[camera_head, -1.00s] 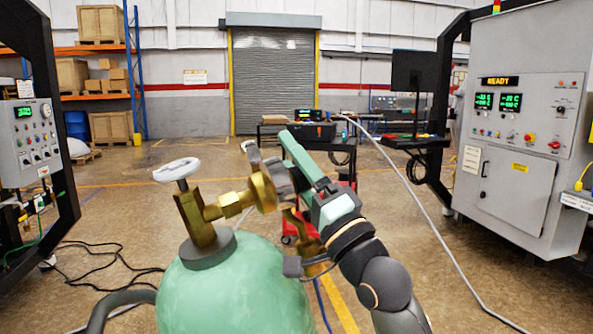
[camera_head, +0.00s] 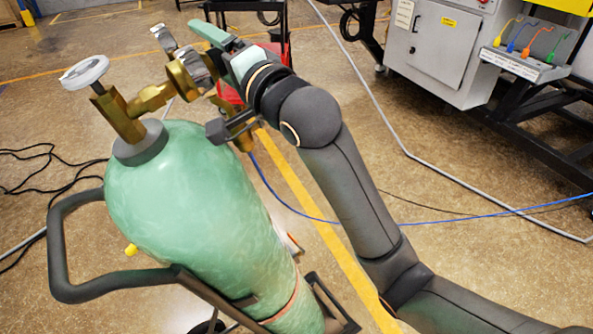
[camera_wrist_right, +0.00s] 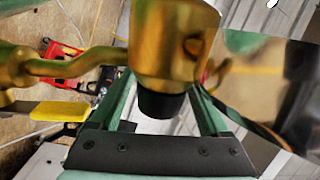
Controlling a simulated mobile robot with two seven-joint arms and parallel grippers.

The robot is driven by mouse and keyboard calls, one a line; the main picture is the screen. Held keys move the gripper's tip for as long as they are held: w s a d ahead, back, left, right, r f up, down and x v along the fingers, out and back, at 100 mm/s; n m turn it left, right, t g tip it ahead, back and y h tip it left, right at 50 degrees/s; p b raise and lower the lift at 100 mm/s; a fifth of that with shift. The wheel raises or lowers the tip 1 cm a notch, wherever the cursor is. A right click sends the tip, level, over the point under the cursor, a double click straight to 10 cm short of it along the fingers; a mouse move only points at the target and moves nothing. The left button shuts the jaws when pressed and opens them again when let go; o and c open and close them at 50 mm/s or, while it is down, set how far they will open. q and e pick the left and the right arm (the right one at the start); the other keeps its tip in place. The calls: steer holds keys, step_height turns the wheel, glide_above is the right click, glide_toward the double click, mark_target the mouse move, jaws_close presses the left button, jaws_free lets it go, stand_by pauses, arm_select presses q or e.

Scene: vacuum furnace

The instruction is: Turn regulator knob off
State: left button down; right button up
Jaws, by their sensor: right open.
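A green gas cylinder (camera_head: 185,190) stands in front of me with a white handwheel (camera_head: 84,72) on its valve. A brass regulator (camera_head: 183,80) with round gauges is joined to the valve. My right gripper (camera_head: 207,42) is at the regulator's far right side in the head view, partly hiding it. In the right wrist view, the regulator's brass body (camera_wrist_right: 172,40) fills the top middle. A black knob (camera_wrist_right: 162,103) sits below it, between the two green fingers of the open right gripper. I cannot tell whether the fingers touch the knob. My left gripper is not in view.
A dark cart handle (camera_head: 58,250) curves around the cylinder's left side. A grey control cabinet (camera_head: 437,45) stands at the upper right, with coloured cables (camera_head: 525,55) beside it. Hoses and a blue cable (camera_head: 440,217) lie across the floor.

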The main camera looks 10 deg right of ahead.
steer(key=shift+s+d+f+g+h, duration=0.3)
steer(key=shift+s+g+h, duration=0.1)
steer(key=shift+s+g, duration=0.15)
steer(key=b+v, duration=0.2)
steer(key=v, duration=0.9)
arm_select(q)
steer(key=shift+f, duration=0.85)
arm_select(e)
steer(key=w+d+f+n+g+h, duration=0.1)
steer(key=d+f+n+h, duration=0.1)
steer(key=f, duration=1.2)
steer(key=w+d+f+n+g+h, duration=0.1)
steer(key=d+f+g, duration=0.1)
steer(key=f, duration=1.2)
steer(key=shift+w+d+f+n+h, duration=0.25)
steer(key=shift+d+n+h, duration=0.15)
steer(key=shift+d, duration=0.2)
steer(key=shift+f, duration=0.1)
